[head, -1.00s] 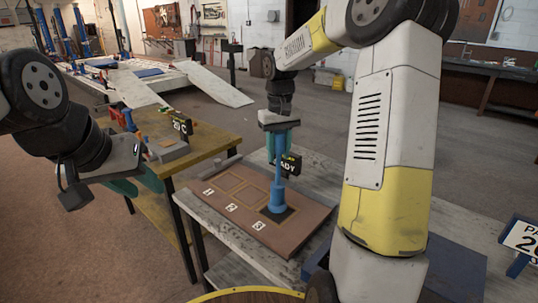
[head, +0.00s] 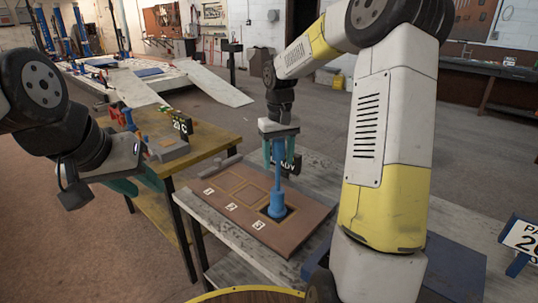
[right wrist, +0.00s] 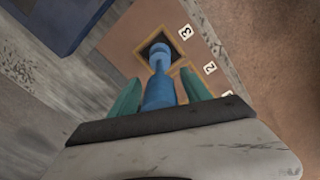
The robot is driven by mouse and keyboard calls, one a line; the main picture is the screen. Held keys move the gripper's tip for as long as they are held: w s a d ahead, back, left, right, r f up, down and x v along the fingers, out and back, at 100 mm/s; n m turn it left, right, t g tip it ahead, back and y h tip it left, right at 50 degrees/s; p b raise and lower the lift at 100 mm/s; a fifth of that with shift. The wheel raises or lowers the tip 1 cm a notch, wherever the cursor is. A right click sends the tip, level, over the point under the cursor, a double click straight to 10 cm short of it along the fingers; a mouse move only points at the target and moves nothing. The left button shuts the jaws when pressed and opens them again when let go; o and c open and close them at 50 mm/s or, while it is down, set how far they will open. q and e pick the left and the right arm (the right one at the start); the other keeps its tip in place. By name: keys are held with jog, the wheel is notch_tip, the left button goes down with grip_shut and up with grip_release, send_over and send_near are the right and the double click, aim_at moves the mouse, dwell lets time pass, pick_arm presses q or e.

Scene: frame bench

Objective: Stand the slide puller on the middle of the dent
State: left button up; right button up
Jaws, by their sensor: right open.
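The blue slide puller (head: 277,185) stands upright on the brown panel (head: 225,210), at the dark square marked 3 (head: 291,212). In the right wrist view its round blue foot (right wrist: 160,52) covers part of that dark square (right wrist: 150,42). I cannot tell exactly how well it is centred on the dent. My right gripper (head: 279,160) is above the foot, with its teal fingers apart on either side of the puller's upper shaft. My left gripper (head: 145,185) hangs at the left, away from the panel; its fingers partly overlap, so its opening is unclear.
A partly hidden READY sign (head: 292,165) stands behind the puller. A yellow-topped table (head: 205,143) with tools and a grey block is at the left. A blue surface (head: 455,265) lies right of my right arm. Squares 1 and 2 on the panel are empty.

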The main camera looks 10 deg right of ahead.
notch_tip(320, 180, up, 11)
jog(key=shift+r, duration=0.5)
jog(key=shift+s+r, duration=0.25)
jog(key=shift+r, duration=0.05)
jog(key=s+a+f+m+t+y, duration=0.1)
jog(key=s+t, duration=0.5)
jog(key=s, duration=1.7)
jog(key=shift+s+a+m+y, duration=0.3)
jog(key=shift+s+a+y, duration=0.05)
jog(key=shift+a+y, duration=0.25)
